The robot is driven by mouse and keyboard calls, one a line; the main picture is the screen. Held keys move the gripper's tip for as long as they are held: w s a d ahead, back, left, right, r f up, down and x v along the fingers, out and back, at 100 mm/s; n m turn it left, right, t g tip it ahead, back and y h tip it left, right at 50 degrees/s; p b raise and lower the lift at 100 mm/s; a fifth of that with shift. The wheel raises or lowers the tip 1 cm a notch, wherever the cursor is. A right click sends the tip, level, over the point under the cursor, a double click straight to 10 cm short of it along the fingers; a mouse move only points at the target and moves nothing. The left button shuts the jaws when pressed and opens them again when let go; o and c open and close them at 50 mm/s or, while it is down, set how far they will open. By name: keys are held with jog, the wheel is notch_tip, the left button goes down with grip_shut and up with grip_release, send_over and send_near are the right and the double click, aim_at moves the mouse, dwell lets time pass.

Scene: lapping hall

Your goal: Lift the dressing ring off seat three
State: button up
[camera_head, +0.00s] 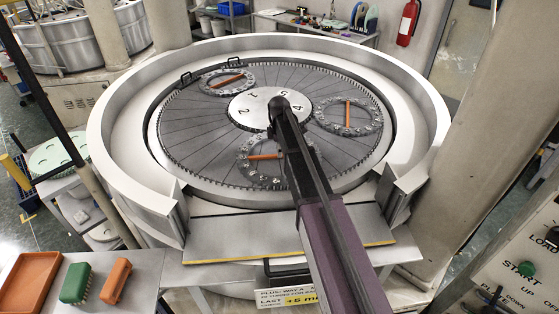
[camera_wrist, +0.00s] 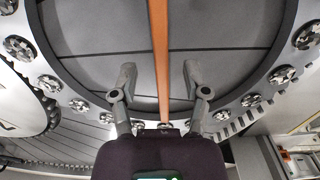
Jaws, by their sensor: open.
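The nearest dressing ring (camera_head: 246,168) lies on the round lapping plate, with an orange bar (camera_head: 263,156) across it. My arm covers part of this ring. The hub numerals 1, 2, 4 and 5 show; a 3 is not visible, and the arm hides the hub's near side facing this ring. In the wrist view the orange bar (camera_wrist: 158,40) runs up the picture between the two fingers of my gripper (camera_wrist: 158,75). The gripper is open, one finger on each side of the bar. The ring's studded rim (camera_wrist: 75,104) curves around below. Contact cannot be told.
Other rings with orange bars lie at the upper left (camera_head: 226,80) and right (camera_head: 347,115). A high pale wall (camera_head: 118,125) surrounds the plate, with a gap at the front. A side table at lower left holds an orange tray (camera_head: 28,283), a green brush (camera_head: 76,283) and an orange brush (camera_head: 116,280).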

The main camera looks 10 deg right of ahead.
jog(key=shift+f+b, duration=0.8)
jog(key=shift+f, duration=0.25)
grip_shut()
